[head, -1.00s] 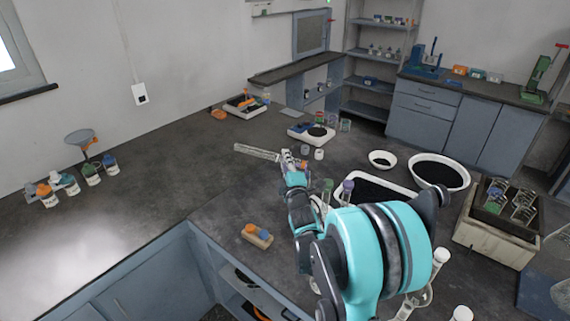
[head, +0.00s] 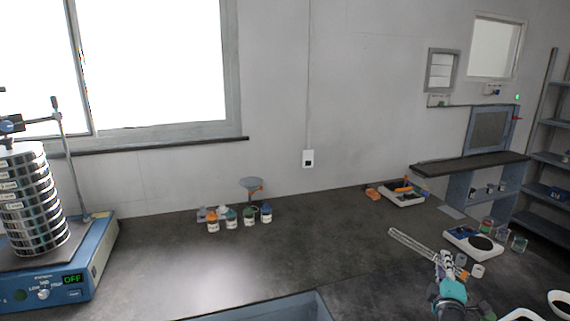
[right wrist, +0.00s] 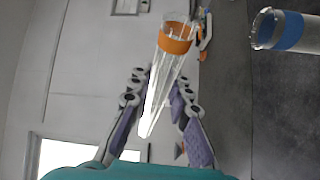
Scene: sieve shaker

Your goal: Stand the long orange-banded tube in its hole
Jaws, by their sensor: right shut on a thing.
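The long orange-banded tube (right wrist: 166,75) is clear glass and lies between the fingers of my right gripper (right wrist: 160,92), which is shut on it. Its orange band (right wrist: 176,38) is near the far end in the right wrist view. In the head view the tube (head: 412,243) sticks out to the upper left from my right gripper (head: 442,262), tilted close to level, above the dark bench. I cannot make out the tube's hole in either view. My left gripper is not in view.
A blue-banded glass vessel (right wrist: 285,32) shows at the right wrist view's upper right. The bench (head: 270,250) between is clear.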

